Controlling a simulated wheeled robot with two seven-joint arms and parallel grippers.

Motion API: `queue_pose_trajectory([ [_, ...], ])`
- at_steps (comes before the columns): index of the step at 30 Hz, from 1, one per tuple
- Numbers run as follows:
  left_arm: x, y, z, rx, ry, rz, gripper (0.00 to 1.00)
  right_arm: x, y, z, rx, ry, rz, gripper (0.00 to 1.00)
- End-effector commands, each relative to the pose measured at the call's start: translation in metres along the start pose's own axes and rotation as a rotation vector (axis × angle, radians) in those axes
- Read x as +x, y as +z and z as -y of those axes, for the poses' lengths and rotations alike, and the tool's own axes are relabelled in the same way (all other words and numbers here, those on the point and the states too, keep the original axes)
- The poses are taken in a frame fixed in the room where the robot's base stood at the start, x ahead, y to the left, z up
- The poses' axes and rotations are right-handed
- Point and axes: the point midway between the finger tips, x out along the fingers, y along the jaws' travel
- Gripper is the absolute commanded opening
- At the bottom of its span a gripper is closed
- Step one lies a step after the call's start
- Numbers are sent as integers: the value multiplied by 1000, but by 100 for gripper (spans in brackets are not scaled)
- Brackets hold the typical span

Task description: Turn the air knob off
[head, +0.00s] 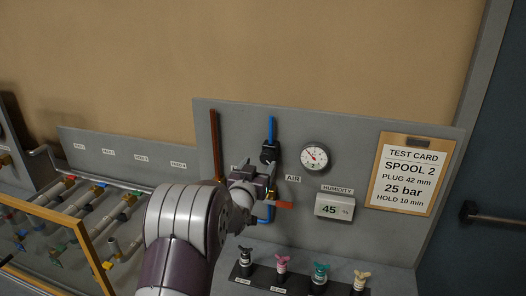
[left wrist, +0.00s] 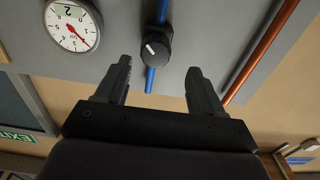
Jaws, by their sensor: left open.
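The air knob (head: 269,152) is a round black knob on a blue pipe (head: 270,129), on the grey wall panel left of the AIR label (head: 293,179). In the left wrist view the knob (left wrist: 157,47) faces me. Its short white mark slants across the pipe's line. My left gripper (head: 265,182) is just below the knob in the head view, partly hidden by my arm. In the wrist view my left gripper (left wrist: 159,66) is open and empty, its two black fingers to either side of the pipe, short of the knob. My right gripper is not in view.
A round gauge (head: 314,157) and humidity display (head: 334,206) are right of the knob. A copper pipe (head: 215,145) runs on its left. An orange-red lever (head: 283,205) sits below, close to my gripper.

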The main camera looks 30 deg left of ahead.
Motion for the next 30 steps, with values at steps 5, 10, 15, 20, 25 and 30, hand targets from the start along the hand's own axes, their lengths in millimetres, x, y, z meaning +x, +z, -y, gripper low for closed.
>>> queue_pose_trajectory([
  [5,33,-3,0,0,0,1,68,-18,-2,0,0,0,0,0],
  [10,46,-1,0,1,-1,1,68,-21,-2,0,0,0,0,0],
  [15,47,0,0,1,-1,1,68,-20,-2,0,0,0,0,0],
  [20,47,0,0,1,-1,1,45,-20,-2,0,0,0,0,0],
  [25,47,0,0,1,0,2,12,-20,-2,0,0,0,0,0],
  [30,46,1,0,-8,0,2,12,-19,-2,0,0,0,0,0],
])
